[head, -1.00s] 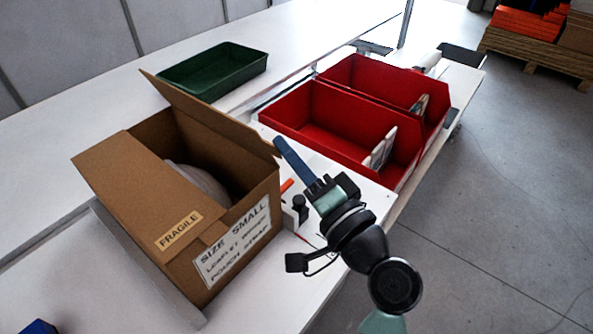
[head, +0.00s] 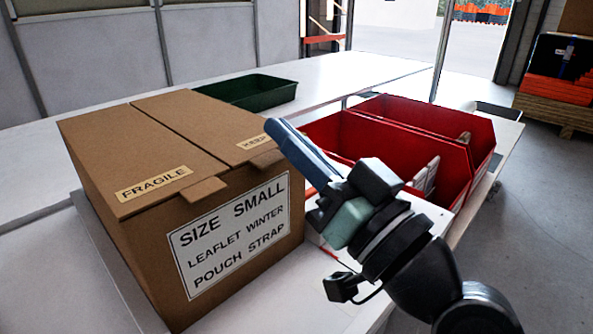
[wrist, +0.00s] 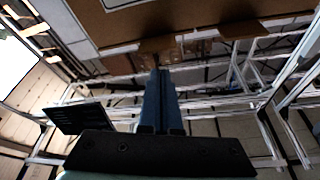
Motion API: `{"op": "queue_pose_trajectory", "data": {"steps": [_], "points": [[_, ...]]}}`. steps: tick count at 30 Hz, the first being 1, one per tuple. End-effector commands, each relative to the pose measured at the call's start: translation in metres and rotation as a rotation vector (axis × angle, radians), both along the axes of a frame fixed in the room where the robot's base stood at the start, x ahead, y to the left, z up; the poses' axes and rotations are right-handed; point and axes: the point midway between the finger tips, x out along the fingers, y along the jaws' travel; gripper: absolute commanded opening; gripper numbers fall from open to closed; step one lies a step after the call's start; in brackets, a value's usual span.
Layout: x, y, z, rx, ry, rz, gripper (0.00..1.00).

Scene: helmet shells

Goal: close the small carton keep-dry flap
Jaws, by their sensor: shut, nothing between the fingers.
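The small carton (head: 115,235) stands on the white table, its front labelled SIZE SMALL. Its FRAGILE flap (head: 120,150) lies flat on the left of the top. The keep-dry flap (head: 205,115) lies down on the right, beside the FRAGILE flap, with a thin seam between them. Part of its KEEP label is covered by my gripper (head: 275,128). My gripper is shut and empty, its blue fingertips at that flap's right front corner; I cannot tell if they touch. The wrist view shows the shut fingers (wrist: 160,80) just below the brown carton (wrist: 150,25).
Two red bins (head: 425,118) stand right of the carton, behind my gripper. A green tray (head: 250,92) lies on the table behind the carton. Bare white table shows at the back left.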

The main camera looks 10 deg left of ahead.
Motion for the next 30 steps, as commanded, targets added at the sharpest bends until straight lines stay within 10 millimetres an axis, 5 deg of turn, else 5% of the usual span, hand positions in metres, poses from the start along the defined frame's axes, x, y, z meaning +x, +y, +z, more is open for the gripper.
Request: {"op": "queue_pose_trajectory", "data": {"steps": [9,30], "points": [[-0.004,0.003,-0.021,-0.127,-0.174,-0.001,0.00],[-0.006,0.004,-0.026,-0.123,-0.170,0.000,0.00]]}}
